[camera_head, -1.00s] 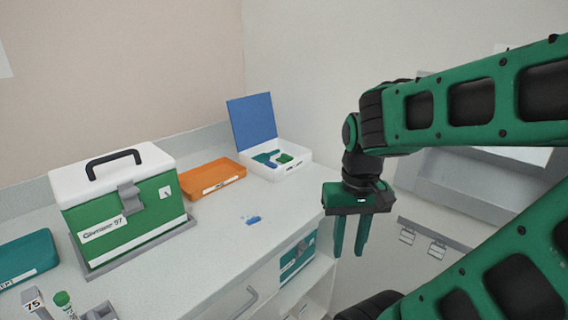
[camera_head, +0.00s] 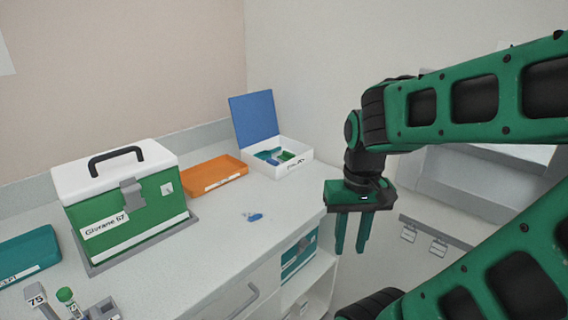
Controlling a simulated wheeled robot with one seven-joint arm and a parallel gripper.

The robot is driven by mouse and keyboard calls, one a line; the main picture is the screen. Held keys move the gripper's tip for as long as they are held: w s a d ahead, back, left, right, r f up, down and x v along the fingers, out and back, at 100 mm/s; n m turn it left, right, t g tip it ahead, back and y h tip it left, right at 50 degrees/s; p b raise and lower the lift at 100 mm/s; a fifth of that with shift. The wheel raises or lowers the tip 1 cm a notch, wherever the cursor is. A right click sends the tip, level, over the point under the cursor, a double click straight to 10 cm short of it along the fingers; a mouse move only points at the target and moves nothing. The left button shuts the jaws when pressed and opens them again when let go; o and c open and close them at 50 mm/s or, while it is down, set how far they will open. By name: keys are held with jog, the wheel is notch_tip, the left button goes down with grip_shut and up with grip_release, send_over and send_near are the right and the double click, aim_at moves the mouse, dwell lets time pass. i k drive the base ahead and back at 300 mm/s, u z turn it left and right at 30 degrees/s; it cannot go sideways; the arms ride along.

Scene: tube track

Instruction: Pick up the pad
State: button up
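Small blue and green pieces (camera_head: 270,157) lie in an open white box (camera_head: 292,168) with a raised blue lid (camera_head: 254,116) at the back of the counter. A small blue item (camera_head: 254,217) lies loose on the counter. I cannot tell which of these is the pad. My gripper (camera_head: 350,248) points down past the counter's right edge, to the right of the loose blue item and apart from everything. Its two green fingers are apart with nothing visible between them.
A green case with a white lid (camera_head: 125,205) stands on the counter (camera_head: 190,262) at left. An orange tray (camera_head: 214,178) lies between case and white box. A teal box (camera_head: 28,256) and a green-capped tube (camera_head: 66,297) are at left. The counter's middle is mostly clear.

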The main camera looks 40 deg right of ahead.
aim_at(286, 155)
jog(key=u, duration=1.8)
jog(key=k, duration=0.8)
jog(key=z, duration=1.85)
jog(key=i, duration=1)
jog(key=u, duration=0.05)
